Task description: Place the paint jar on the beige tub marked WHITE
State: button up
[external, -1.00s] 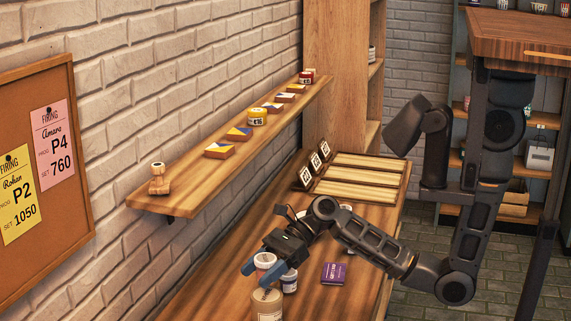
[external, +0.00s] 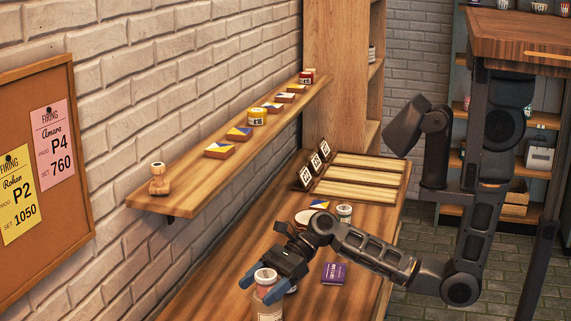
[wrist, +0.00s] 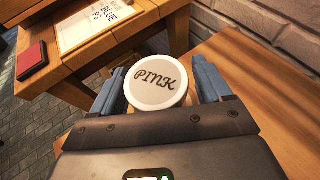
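The paint jar (external: 265,281) has a white lid and a pinkish side. In the wrist view its lid (wrist: 156,83) reads PINK. My gripper (wrist: 158,82) has one blue finger on each side of it, close against it, and appears shut on it. In the external view my gripper (external: 260,288) is low over the front of the bench. The beige tub (external: 267,312) is directly under the jar, its label too small to read. The jar is upright over the tub's top; fingers hide the joint, so I cannot tell whether they touch.
Another jar is mostly hidden behind my gripper. A white-lidded jar (external: 344,212) and a round pale item (external: 304,217) stand farther back. A wall shelf (external: 190,188) runs along the left.

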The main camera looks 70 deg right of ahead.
jog(key=shift+d+r, duration=0.1)
jog(key=shift+r, duration=0.05)
jog(key=v, duration=1.2)
jog(key=s+f+t+h, duration=0.1)
jog(key=f, duration=0.1)
jog(key=s+f+n+h, duration=0.1)
jog(key=s+f, duration=0.1)
jog(key=f, duration=0.1)
jog(key=s+d+f+n+t+h, duration=0.1)
jog(key=s+f+h, duration=0.1)
jog(key=f, duration=0.1)
jog(key=shift+d+t, duration=0.15)
jog(key=shift+t, duration=0.15)
jog(key=s+d+f+n+h, duration=0.1)
jog(key=s+n, duration=0.1)
jog(key=s+d+f+n+t+h, duration=0.1)
jog(key=s+h, duration=0.1)
jog(key=s, duration=0.1)
jog(key=s+d+f+n+h, duration=0.1)
jog(key=s+n, duration=0.1)
jog(key=s, duration=0.1)
jog(key=shift+s+d+f+n+h, duration=0.1)
jog(key=shift+f+n+h, duration=0.05)
jog(key=shift+n+h, duration=0.15)
jog(key=s+r+n+t+h, duration=0.3)
jog(key=s+r+n, duration=0.8)
jog(key=s+n, duration=0.4)
jog(key=shift+s+d+r+n+t, duration=0.25)
jog(key=shift+s+r+n+t, duration=0.1)
jog(key=shift+n+t, duration=0.35)
